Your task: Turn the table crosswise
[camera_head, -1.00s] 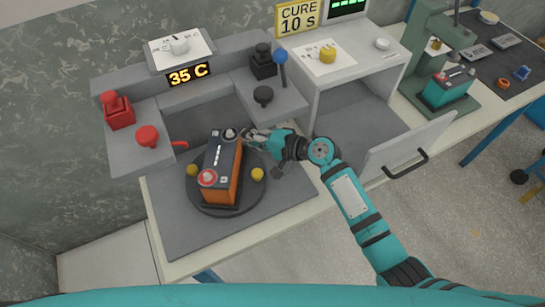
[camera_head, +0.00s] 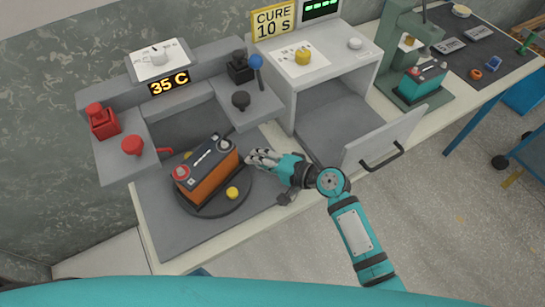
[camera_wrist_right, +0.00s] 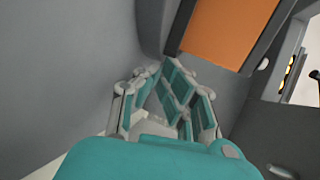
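A round dark turntable (camera_head: 207,209) lies on the grey mat at the left of the bench. An orange battery with a dark top (camera_head: 209,178) sits on it, slanting from lower left to upper right, its red terminal at the lower left end. A yellow knob (camera_head: 232,193) shows in front of the battery, and another (camera_head: 187,155) is partly hidden behind it. My right gripper (camera_head: 250,158) is just right of the battery's upper right end, its fingers close together with nothing seen between them. In the wrist view the orange battery side (camera_wrist_right: 228,28) is beyond the fingers (camera_wrist_right: 172,90). My left gripper is out of view.
A grey fixture with a red lever (camera_head: 133,146) and a blue-knobbed lever (camera_head: 256,62) stands behind the turntable. A white oven (camera_head: 320,72) with its door (camera_head: 385,140) open is to the right. A green press (camera_head: 410,50) holds a teal battery (camera_head: 420,77).

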